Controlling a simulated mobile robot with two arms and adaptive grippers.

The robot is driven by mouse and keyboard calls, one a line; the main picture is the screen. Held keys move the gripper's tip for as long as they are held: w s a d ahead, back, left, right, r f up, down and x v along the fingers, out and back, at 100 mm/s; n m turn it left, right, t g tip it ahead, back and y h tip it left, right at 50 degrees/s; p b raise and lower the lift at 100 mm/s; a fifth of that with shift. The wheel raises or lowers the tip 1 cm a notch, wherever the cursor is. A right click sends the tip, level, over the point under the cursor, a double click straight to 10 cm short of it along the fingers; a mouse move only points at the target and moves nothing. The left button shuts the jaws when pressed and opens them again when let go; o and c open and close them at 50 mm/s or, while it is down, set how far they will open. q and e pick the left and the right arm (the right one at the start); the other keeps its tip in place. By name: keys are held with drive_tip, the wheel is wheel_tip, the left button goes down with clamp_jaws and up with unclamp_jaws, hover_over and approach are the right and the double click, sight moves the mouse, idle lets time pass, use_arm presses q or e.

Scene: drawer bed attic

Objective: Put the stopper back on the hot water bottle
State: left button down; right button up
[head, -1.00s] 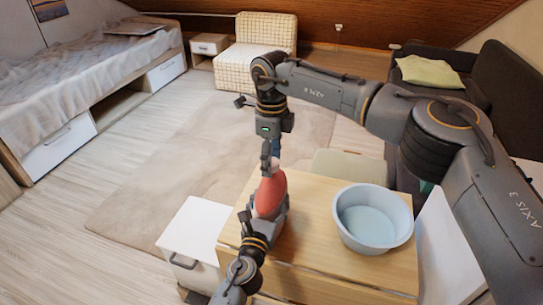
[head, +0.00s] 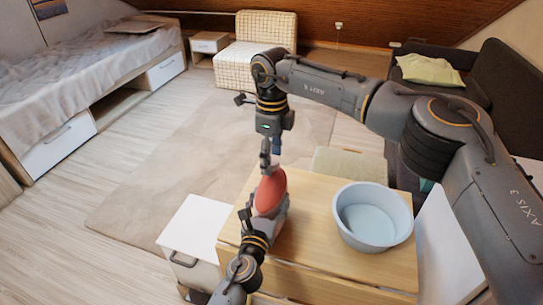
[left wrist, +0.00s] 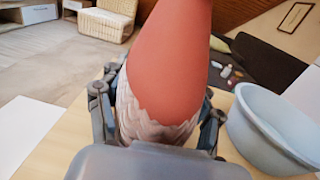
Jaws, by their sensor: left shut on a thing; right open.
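The red hot water bottle (head: 270,192) stands roughly upright over the wooden table, its lower part in a pale cover. In the left wrist view its red body (left wrist: 170,60) rises out of the top of the picture, so its mouth is out of sight there. My left gripper (head: 266,220) is shut around the bottle's lower part, with a finger on each side. My right gripper (head: 270,156) is open, pointing down right at the bottle's top. I cannot tell whether it touches. I cannot make out the stopper in either view.
A light blue basin (head: 373,218) stands on the wooden table (head: 310,235), right of the bottle. A white drawer unit (head: 197,238) is at the table's left. Behind are a rug, a checkered chair (head: 256,50), a bed (head: 85,90) and a dark sofa (head: 490,80).

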wheel_tip(320, 180, up, 12)
idle(0.4)
drive_tip(key=shift+f, duration=0.1)
use_arm(q)
drive_tip(key=shift+c, duration=0.8)
unclamp_jaws()
drive_tip(key=v, duration=1.2)
drive_tip(key=shift+f, duration=0.1)
